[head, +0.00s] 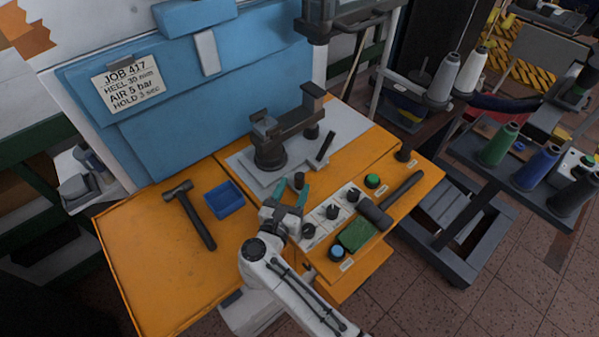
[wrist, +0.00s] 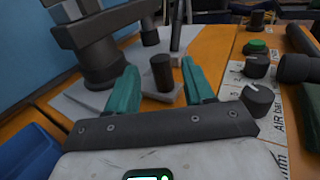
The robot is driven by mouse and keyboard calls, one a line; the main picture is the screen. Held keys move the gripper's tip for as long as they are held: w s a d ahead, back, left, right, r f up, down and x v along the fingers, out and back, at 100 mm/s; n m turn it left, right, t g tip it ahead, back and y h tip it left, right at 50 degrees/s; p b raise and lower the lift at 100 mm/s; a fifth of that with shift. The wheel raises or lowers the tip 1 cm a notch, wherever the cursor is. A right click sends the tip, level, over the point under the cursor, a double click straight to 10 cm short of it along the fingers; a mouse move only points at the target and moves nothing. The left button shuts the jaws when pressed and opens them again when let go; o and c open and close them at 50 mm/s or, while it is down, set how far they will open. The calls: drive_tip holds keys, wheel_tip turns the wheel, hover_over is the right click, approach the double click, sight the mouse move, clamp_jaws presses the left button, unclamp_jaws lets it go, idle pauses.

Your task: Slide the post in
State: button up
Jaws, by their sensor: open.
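A short dark cylindrical post (head: 299,180) stands upright near the front edge of the pale base plate (head: 345,125). The post also shows in the wrist view (wrist: 162,74), between and just beyond my teal fingertips. My gripper (head: 292,192) is open, with one finger on either side of the post's line; the wrist view shows the open gripper (wrist: 160,82) with clear gaps beside the post.
A thin dark bar (head: 325,147) stands on the plate right of the fixture. A control panel with black knobs (head: 332,212), a green button (head: 372,181) and a mallet (head: 375,213) lie right. A blue tray (head: 224,199) and hammer (head: 190,214) lie left. The orange bench's front left is clear.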

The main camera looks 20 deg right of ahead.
sight(298, 180)
drive_tip(key=shift+p+x, duration=0.35)
drive_tip(key=shift+x, duration=2.15)
drive_tip(key=shift+c, duration=0.4)
clamp_jaws()
